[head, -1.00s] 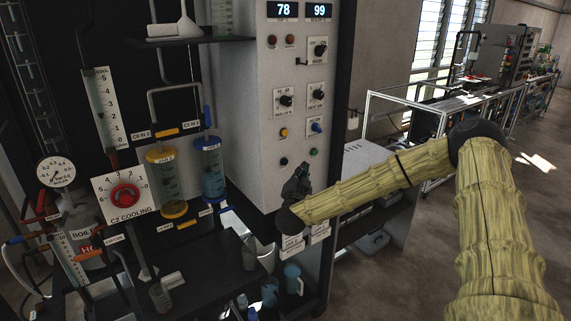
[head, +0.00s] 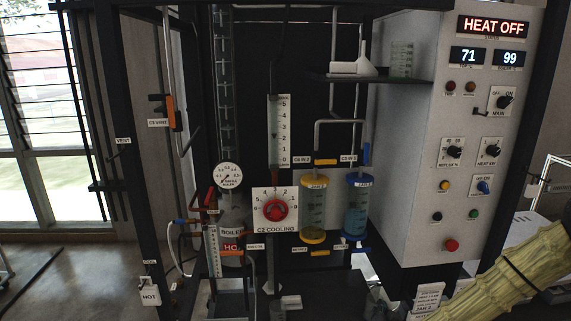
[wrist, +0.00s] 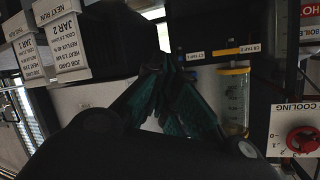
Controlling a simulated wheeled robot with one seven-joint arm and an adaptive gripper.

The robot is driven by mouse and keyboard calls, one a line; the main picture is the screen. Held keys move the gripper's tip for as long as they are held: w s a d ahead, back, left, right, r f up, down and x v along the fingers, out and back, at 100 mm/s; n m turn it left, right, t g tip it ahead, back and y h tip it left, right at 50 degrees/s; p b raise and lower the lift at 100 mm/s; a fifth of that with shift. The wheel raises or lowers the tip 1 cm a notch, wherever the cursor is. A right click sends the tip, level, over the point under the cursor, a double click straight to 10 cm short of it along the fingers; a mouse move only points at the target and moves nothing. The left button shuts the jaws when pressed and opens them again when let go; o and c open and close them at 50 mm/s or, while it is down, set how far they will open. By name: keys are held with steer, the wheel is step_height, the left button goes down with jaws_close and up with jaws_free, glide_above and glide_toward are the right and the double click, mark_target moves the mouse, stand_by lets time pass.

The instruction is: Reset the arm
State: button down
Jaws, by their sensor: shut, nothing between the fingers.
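My gripper (wrist: 175,105) shows in the wrist view with its dark, teal-tinted fingers brought together and nothing between them. It points toward the rig's lower front, apart from the yellow-capped jar (wrist: 233,98) as far as I can tell. In the head view only a pale, ribbed part of my arm shows at the lower right corner; the gripper itself is not seen there.
The control panel (head: 470,215) reads HEAT OFF, 71 and 99. A red cooling dial (head: 275,209), a yellow-ringed jar (head: 313,210) and a blue-ringed jar (head: 357,208) stand on the rig. Label cards (wrist: 62,40) hang close by in the wrist view. Floor is open at left.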

steer(key=s+a+f+n+g+y+b, duration=0.15)
steer(key=s+a+f+g, duration=0.3)
steer(key=s+f, duration=0.55)
steer(key=s+a+f+n+g+y, duration=0.25)
steer(key=s+a+f, duration=0.25)
steer(key=s+f, duration=0.45)
steer(key=s+d+f+n+g, duration=0.1)
steer(key=s+g, duration=0.1)
steer(key=s, duration=0.6)
steer(key=s+d+f+g+h, duration=0.1)
steer(key=s+g, duration=0.1)
steer(key=s, duration=0.6)
steer(key=s+d+f+n+g+b, duration=0.1)
steer(key=s+g, duration=0.1)
steer(key=s, duration=0.6)
steer(key=shift+s+d+n+g+h, duration=0.25)
steer(key=shift+d+n+g+h, duration=0.05)
steer(key=shift+g+h, duration=0.1)
